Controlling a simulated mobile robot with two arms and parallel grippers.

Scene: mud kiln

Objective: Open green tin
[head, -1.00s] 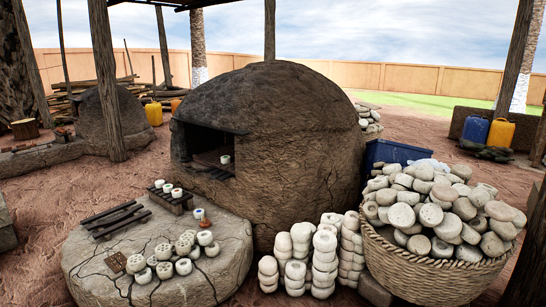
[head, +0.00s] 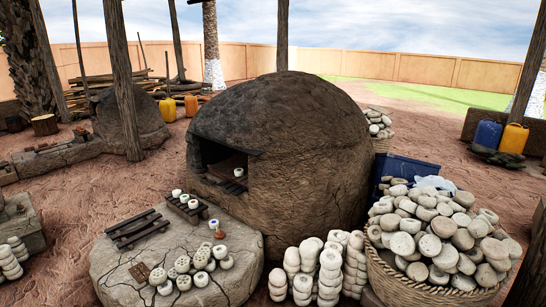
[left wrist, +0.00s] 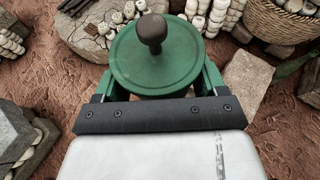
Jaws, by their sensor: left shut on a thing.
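The green tin (left wrist: 155,66) shows in the left wrist view as a round green lid with a dark brown knob (left wrist: 152,31) on top. A darker green part shows under the lid's near edge; how much of the tin's body is below is hidden. My left gripper (left wrist: 155,88) is shut on the green tin, with a finger at each side under the lid. I see no gap between lid and body from this angle. The tin and both grippers are outside the head view.
A domed mud kiln (head: 310,150) stands mid-scene. A round stone slab (head: 235,275) before it bears small pots and wooden racks. A basket (head: 410,285) of round stones and stacked pale pieces (head: 330,265) stand at right. Sandy ground (head: 50,225) is open at left.

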